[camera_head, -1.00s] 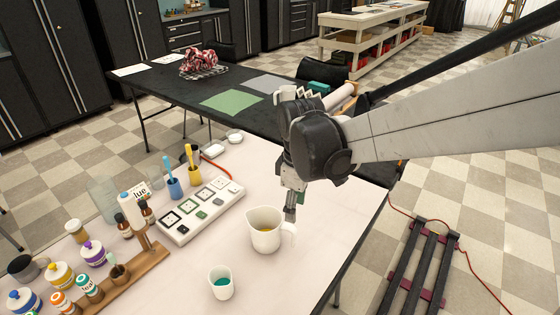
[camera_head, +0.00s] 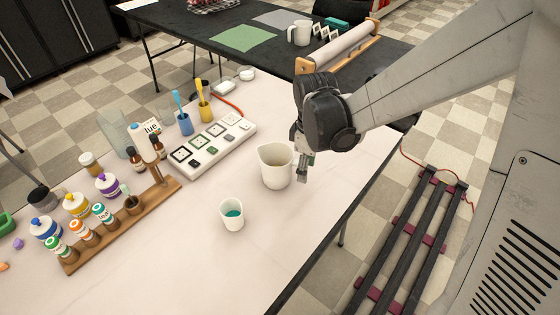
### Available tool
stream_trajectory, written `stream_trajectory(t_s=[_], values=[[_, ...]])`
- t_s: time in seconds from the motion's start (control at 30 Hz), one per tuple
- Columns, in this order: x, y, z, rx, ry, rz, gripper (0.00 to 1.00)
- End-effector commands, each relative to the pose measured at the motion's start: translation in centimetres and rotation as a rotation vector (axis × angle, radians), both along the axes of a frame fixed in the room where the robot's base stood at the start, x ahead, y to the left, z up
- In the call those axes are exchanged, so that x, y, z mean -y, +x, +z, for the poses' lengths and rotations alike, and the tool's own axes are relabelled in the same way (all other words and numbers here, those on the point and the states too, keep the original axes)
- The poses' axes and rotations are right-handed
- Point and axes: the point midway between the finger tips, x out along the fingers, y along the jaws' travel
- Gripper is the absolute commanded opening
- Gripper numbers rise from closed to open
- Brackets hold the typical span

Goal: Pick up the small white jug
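A white jug (camera_head: 275,168) stands upright on the pale table (camera_head: 285,250), its open top towards me. My gripper (camera_head: 303,174) points down close against the jug's right side, where the handle is hidden. The fingertips are small and partly covered by the gripper's body, so I cannot tell whether they are closed on the handle. No clear gap shows under the jug. Another white jug or mug (camera_head: 301,34) stands on the black table behind, with its handle to the left.
A small white cup (camera_head: 232,216) with teal contents stands left of and in front of the jug. A white tray of square tiles (camera_head: 207,144) lies behind left. A wooden rack (camera_head: 120,230) with bottles is further left. The table's right edge is close to my gripper.

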Motion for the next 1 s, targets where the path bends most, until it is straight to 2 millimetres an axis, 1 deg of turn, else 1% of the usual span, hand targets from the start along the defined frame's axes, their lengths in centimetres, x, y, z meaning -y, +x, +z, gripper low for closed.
stream_trajectory(t_s=[0.1, 0.2, 0.3, 0.4, 0.6, 0.67, 0.9, 0.93, 1.0], values=[[-0.3, -0.1, -1.9, 0.000, 0.000, 0.001, 0.41], [-0.4, -0.2, -3.3, 0.000, 0.000, 0.000, 0.41], [-0.4, -0.2, -4.2, 0.000, 0.000, 0.000, 0.41], [-0.4, -0.2, -4.5, 0.000, 0.000, 0.000, 0.41], [-0.3, -0.2, -4.5, 0.000, 0.000, 0.000, 0.41], [-0.3, -0.2, -4.5, 0.000, 0.000, 0.000, 0.35], [-0.3, -0.2, -4.5, 0.000, 0.000, 0.000, 0.03], [-0.3, -0.2, -4.5, 0.000, 0.000, 0.000, 0.00], [-0.3, -0.2, -4.5, 0.000, 0.000, 0.000, 0.00]])
